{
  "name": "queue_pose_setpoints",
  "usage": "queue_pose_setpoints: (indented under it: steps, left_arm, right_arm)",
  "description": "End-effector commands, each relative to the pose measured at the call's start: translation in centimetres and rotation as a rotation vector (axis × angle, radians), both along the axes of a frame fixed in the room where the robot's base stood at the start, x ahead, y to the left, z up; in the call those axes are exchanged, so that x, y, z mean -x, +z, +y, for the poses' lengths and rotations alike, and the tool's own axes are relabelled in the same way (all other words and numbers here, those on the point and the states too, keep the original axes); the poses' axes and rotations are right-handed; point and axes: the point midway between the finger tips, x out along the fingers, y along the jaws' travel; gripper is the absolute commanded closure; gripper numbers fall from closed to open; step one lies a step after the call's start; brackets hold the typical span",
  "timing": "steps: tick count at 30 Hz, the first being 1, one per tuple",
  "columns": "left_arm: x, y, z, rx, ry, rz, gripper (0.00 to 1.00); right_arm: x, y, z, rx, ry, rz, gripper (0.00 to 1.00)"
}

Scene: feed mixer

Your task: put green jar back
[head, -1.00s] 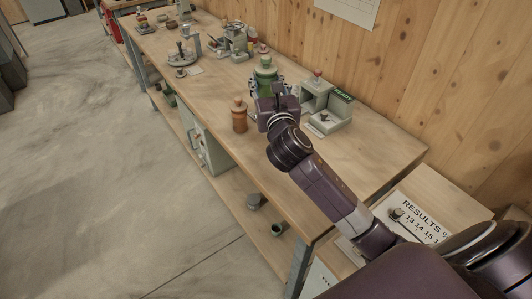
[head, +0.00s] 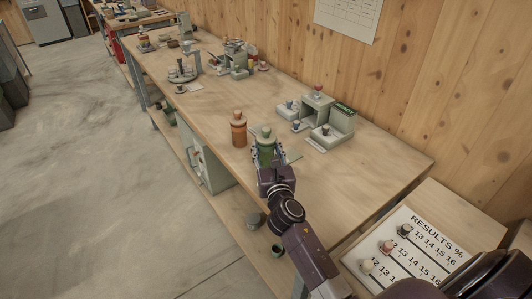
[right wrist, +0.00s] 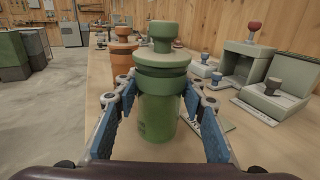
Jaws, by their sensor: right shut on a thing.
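In the right wrist view the green jar (right wrist: 158,92) stands between the blue finger pads. The jar's base is hidden by the gripper in the head view, so I cannot tell whether it touches the bench. My left gripper is not in view.
A grey stand with a display (head: 337,122) is to the right of the jar. A thin flat sheet (head: 291,157) lies beside it. Grey apparatus (head: 184,68) stands farther back. The bench's right front part is clear.

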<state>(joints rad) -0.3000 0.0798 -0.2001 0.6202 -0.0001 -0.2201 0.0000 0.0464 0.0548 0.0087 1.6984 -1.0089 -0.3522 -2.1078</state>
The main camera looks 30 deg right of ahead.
Motion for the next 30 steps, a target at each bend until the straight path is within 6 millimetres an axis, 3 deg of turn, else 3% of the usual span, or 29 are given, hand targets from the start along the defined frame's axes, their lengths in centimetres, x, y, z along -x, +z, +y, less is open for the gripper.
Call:
queue_pose_setpoints:
  steps: [2,14,15,19,30]
  left_arm:
    - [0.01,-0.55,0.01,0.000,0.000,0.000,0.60]
    - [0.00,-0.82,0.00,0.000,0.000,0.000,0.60]
    - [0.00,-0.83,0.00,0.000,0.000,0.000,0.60]
    - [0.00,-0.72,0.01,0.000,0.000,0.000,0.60]
    - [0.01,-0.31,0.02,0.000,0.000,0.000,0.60]
  right_arm:
    - [-0.03,-0.83,0.06,-0.002,0.001,-0.003,0.84]
    - [-0.03,-1.22,0.04,0.001,0.001,-0.003,0.84]
    - [-0.01,-1.34,0.03,0.000,0.001,-0.001,0.61]
    - [-0.01,-1.24,0.04,0.000,0.001,0.000,0.47]
    - [-0.01,-0.75,0.04,-0.001,0.001,-0.001,0.45]
